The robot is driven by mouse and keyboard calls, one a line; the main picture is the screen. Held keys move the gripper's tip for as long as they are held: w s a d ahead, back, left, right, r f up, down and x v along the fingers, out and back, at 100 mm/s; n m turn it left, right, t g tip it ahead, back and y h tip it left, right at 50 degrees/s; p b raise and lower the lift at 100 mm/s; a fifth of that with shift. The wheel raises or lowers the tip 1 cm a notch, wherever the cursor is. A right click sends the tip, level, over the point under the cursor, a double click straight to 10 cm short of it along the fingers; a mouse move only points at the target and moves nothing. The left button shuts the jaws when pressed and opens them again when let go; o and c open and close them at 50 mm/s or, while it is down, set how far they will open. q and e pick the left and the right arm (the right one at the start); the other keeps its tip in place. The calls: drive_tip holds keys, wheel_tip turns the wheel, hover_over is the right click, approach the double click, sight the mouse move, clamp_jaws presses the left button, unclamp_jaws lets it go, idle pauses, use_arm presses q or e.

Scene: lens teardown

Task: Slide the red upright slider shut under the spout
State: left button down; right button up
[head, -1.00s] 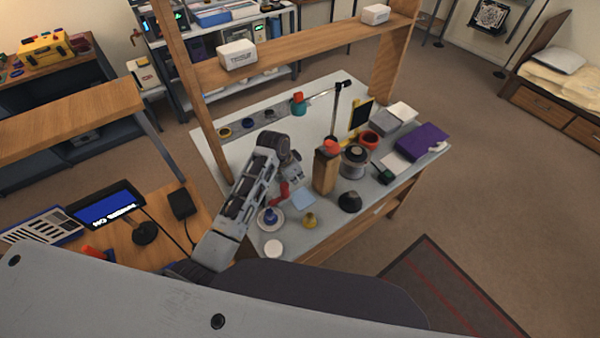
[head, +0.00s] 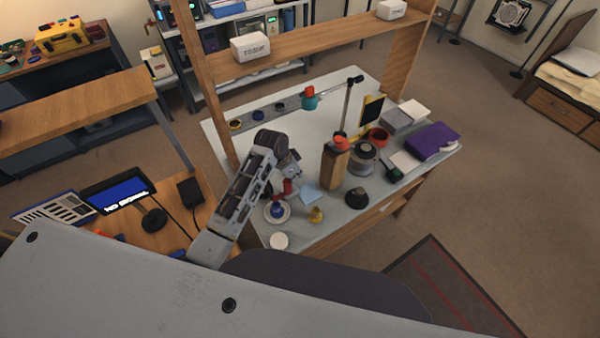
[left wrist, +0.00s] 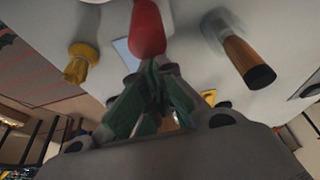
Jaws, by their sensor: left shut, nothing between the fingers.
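My left gripper (head: 288,180) is low over the near left part of the white table, its fingers shut and empty. A red piece (head: 289,189) shows just below its fingertips in the head view. In the left wrist view a rounded red piece (left wrist: 147,28) lies just beyond the closed green-grey fingers (left wrist: 150,85); I cannot tell whether they touch it. I cannot tell for sure that it is the slider, and I cannot make out a spout. My right gripper is in neither view.
A white saucer with a blue piece (head: 277,211) is close below the gripper. A yellow piece (head: 316,214), a red-topped wooden block (head: 335,165) and a black cone (head: 356,198) stand to the right. A teal piece with a red top (head: 309,99) is farther back.

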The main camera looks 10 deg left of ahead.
use_arm(q)
drive_tip(key=shift+s+a, duration=0.6)
drive_tip(key=shift+s, duration=0.05)
drive_tip(key=shift+f, duration=0.1)
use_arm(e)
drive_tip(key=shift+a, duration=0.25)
use_arm(q)
drive_tip(key=shift+s+a, duration=0.1)
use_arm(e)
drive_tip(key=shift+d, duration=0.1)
use_arm(q)
drive_tip(key=shift+w+d, duration=0.55)
wheel_tip(320, 180, up, 10)
drive_tip(key=b, duration=0.1)
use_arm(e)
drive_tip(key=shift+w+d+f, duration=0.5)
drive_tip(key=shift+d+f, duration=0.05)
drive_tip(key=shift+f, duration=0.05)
use_arm(q)
drive_tip(key=shift+s, duration=0.1)
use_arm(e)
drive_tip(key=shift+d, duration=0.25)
